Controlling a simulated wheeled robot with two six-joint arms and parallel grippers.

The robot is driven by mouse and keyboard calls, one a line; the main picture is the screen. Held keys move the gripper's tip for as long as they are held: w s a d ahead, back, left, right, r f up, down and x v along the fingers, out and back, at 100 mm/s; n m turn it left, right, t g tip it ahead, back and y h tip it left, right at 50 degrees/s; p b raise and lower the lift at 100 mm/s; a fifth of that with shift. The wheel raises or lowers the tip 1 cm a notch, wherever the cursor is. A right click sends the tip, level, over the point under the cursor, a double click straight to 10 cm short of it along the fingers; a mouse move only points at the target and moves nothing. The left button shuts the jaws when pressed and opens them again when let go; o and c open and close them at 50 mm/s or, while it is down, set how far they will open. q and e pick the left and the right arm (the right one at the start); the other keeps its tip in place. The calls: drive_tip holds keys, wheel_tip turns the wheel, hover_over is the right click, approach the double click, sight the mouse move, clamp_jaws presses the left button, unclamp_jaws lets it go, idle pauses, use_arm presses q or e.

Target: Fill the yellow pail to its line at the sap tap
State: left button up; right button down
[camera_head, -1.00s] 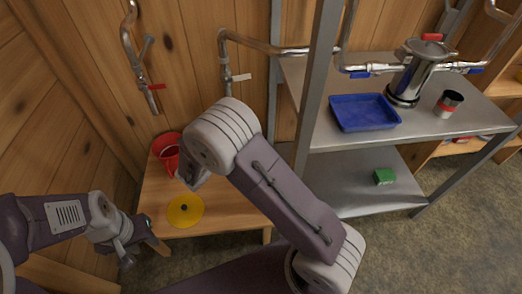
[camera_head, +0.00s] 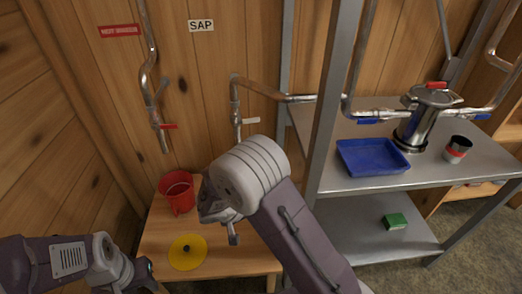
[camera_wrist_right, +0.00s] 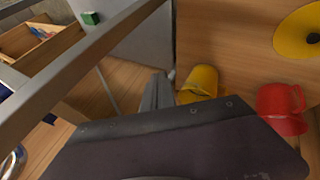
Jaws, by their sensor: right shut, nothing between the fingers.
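The yellow pail (camera_wrist_right: 198,82) shows in the right wrist view, close beside my right gripper (camera_wrist_right: 160,92), whose fingers are shut and empty. In the head view the pail is hidden behind my right arm. My right gripper (camera_head: 233,236) hangs there over the wooden table (camera_head: 222,262), below the sap tap. The sap tap (camera_head: 238,118) is a metal pipe with a white handle under a SAP label (camera_head: 201,26). The pail's line and contents cannot be made out. My left gripper (camera_head: 146,270) is at the lower left, and its fingers are unclear.
A red pail (camera_head: 178,192) stands at the table's back left, below a tap with a red handle (camera_head: 168,127). A yellow disc (camera_head: 187,252) lies at the table's front. A metal shelf (camera_head: 400,178) with a blue tray (camera_head: 372,157) and a metal canister (camera_head: 418,122) stands right.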

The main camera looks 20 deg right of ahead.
drive_tip(key=w+a+f+m+y, duration=0.25)
drive_tip(key=a+m+y, duration=0.55)
drive_tip(key=a+m, duration=0.6)
drive_tip(key=w+a+r+m+t+y+p, duration=0.1)
drive_tip(key=w+a+r+m+t+y, duration=0.1)
drive_tip(key=w+a+r+m+t, duration=0.3)
drive_tip(key=m+t+h+p, duration=0.2)
drive_tip(key=m+t+h, duration=0.35)
drive_tip(key=m, duration=1.15)
approach(246, 121)
drive_tip(key=s+a+f, duration=0.2)
drive_tip(key=a+f, duration=0.3)
drive_tip(key=a, duration=0.1)
drive_tip(key=d+m+h, duration=0.2)
drive_tip(key=d+h, duration=0.1)
drive_tip(key=d, duration=0.4)
drive_tip(key=f+x, duration=0.2)
drive_tip(key=x, duration=0.7)
drive_tip(key=shift+g+y, duration=0.25)
drive_tip(key=shift+g, duration=0.1)
drive_tip(key=shift+w+a+r+p, duration=0.15)
drive_tip(key=shift+r+p, duration=0.4)
drive_tip(key=shift+r, duration=0.55)
drive_tip(key=shift+a+r+p, duration=0.25)
drive_tip(key=shift+r+p, duration=0.25)
drive_tip(key=shift+r, duration=0.6)
